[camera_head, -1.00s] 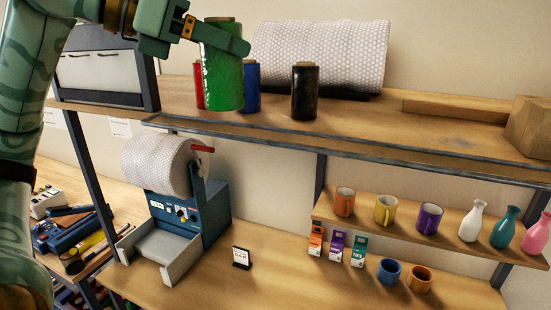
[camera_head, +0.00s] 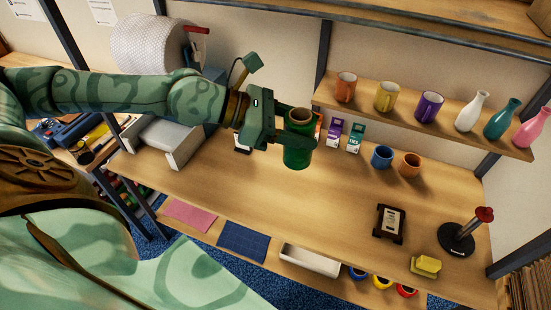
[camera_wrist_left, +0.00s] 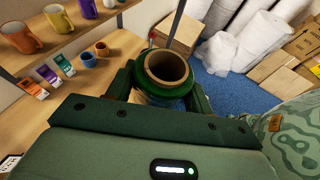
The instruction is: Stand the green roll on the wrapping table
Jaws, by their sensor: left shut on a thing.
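The green roll (camera_head: 298,150) is upright in my left gripper (camera_head: 297,138), over the middle of the wrapping table (camera_head: 235,192). My left gripper is shut on it, with its fingers on either side. In the left wrist view the roll's open brown core (camera_wrist_left: 166,66) faces the camera between the fingers. I cannot tell whether the roll's bottom touches the table. My right gripper is not in view.
A shelf behind holds mugs (camera_head: 387,96) and vases (camera_head: 472,111). Small boxes (camera_head: 355,138), a blue mug (camera_head: 381,156) and an orange mug (camera_head: 410,164) stand behind right. A black stand (camera_head: 457,238) is at the right. The table's middle front is clear.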

